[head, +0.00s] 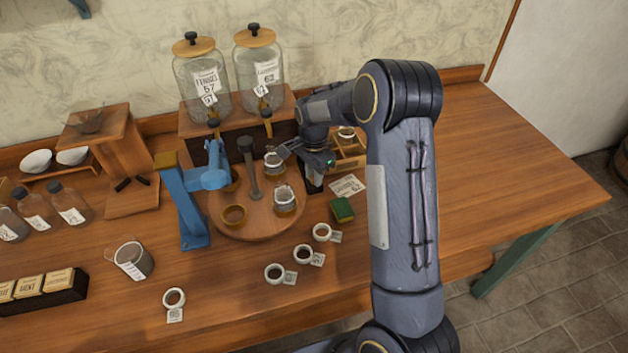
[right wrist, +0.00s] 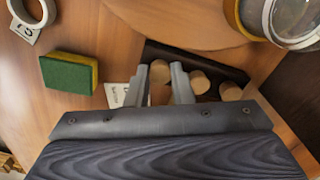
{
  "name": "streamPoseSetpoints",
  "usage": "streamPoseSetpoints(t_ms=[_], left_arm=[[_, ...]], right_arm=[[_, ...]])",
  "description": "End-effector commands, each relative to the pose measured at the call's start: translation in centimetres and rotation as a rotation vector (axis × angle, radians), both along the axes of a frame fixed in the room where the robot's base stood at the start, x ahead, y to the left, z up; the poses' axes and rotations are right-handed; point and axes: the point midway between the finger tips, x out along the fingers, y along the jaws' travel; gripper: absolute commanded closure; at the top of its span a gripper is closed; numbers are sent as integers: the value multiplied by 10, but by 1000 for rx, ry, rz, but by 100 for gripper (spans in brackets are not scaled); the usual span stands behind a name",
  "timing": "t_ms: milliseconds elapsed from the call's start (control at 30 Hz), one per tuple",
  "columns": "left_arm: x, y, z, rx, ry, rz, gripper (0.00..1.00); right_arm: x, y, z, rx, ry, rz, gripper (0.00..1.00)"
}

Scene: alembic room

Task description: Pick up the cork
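Several light-brown corks lie in a dark tray in the right wrist view. One cork (right wrist: 160,69) shows between the tips of my right gripper (right wrist: 160,72), and others (right wrist: 200,82) lie to the right of the fingers. The two fingers stand apart with the cork between them; I see no firm contact. In the head view my right gripper (head: 314,178) points down beside the round wooden board, and its hand and arm hide the corks. My left gripper is not in view.
A green-yellow sponge (head: 342,209) and a paper label (head: 348,186) lie close to the gripper. The round board (head: 262,228) carries jars and a brass ring. A blue stand (head: 185,205) is left of it. The table's right side is clear.

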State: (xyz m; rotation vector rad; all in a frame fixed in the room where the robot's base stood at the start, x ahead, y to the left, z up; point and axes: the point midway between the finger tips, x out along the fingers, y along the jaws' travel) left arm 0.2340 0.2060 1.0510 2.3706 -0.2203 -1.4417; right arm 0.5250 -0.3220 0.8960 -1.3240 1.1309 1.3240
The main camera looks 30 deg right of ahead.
Motion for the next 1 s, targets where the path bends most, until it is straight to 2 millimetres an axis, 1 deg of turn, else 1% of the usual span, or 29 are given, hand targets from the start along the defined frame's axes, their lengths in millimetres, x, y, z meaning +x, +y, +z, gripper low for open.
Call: streamPoseSetpoints(t_ms=[33,100,667,833,933,1000], left_arm=[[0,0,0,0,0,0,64],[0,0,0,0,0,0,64],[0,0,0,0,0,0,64],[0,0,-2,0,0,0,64],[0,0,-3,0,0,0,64],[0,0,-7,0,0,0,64]], right_arm=[[0,0,0,0,0,0,92],[0,0,0,0,0,0,100],[0,0,2,0,-1,0,100],[1,0,16,0,-4,-1,100],[1,0,32,0,-6,0,100],[-9,4,44,1,-7,1,100]])
